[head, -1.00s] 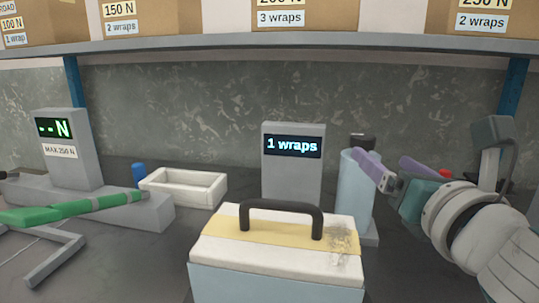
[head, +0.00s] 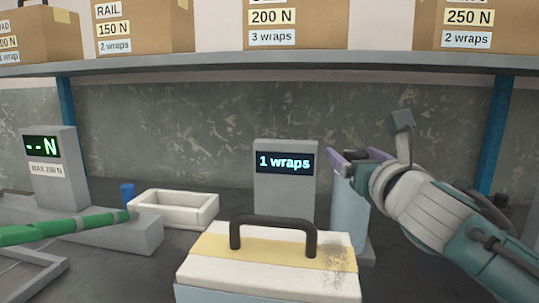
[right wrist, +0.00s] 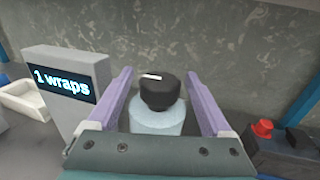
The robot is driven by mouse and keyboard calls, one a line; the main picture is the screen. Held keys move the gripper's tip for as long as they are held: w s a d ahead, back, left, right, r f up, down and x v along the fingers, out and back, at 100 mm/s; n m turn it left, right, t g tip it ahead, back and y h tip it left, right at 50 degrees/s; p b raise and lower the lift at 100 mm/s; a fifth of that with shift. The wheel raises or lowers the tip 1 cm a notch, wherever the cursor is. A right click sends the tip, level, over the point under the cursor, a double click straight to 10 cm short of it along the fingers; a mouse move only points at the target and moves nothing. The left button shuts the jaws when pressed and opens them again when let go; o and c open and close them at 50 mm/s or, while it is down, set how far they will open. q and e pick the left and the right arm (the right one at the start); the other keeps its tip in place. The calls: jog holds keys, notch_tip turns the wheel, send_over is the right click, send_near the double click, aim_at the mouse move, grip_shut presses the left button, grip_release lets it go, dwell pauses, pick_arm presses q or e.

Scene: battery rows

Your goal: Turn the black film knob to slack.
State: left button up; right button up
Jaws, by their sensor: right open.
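The black film knob (right wrist: 161,92) sits on top of the light-blue film roll (right wrist: 157,119) in the right wrist view. A white mark on the knob's top points to the left. The roll also shows in the head view (head: 348,215), where my gripper hides the knob. My right gripper (right wrist: 156,78) is open, with one purple finger on each side of the knob. I cannot tell whether either finger touches it. In the head view my right gripper (head: 344,160) is over the top of the roll. My left gripper is not in view.
A grey display (head: 285,185) reading "1 wraps" stands left of the roll. A battery pack with a black handle (head: 270,270) stands in front. A white tray (head: 175,222), a force gauge (head: 55,180) and a green bar (head: 65,228) are left. A red button (right wrist: 262,128) is right. Boxes fill the shelf (head: 250,57) above.

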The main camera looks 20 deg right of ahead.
grip_shut()
dwell(0.7)
